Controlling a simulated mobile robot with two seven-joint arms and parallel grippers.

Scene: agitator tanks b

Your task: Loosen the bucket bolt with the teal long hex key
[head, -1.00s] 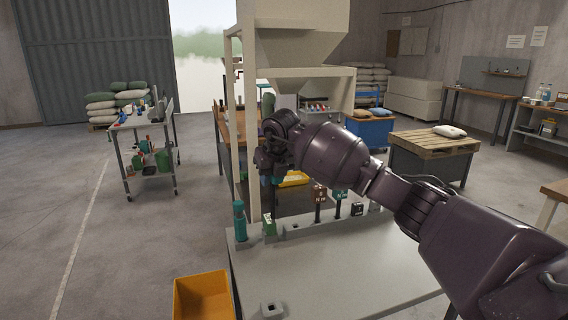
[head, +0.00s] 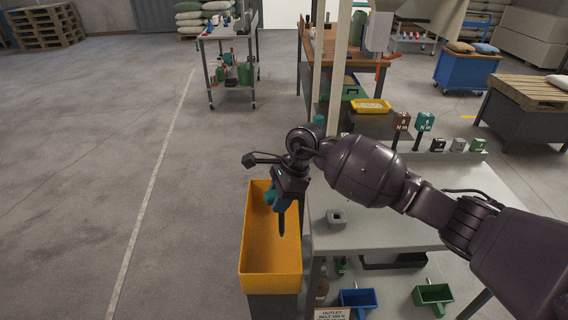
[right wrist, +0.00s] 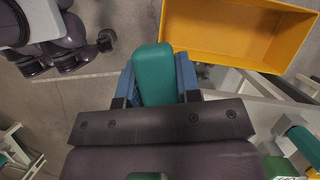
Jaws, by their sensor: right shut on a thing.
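My right gripper (head: 281,198) is shut on a teal handle (head: 270,197), above the yellow bin beside the bench's left end. The handle also shows in the right wrist view (right wrist: 153,75), between the blue fingers of the right gripper (right wrist: 155,66). A dark piece points down below the gripper in the head view; I cannot tell whether it is the key's shaft or a finger. I cannot make out the bucket bolt. My left gripper is in neither view.
The yellow bin (head: 243,262) stands at the left of the grey bench (head: 400,213). A grey socket block (head: 336,218) sits on the bench. Tagged tools, one teal (head: 425,121) and one brown (head: 401,121), stand behind. Blue (head: 357,299) and green (head: 433,294) trays are below. The floor left is clear.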

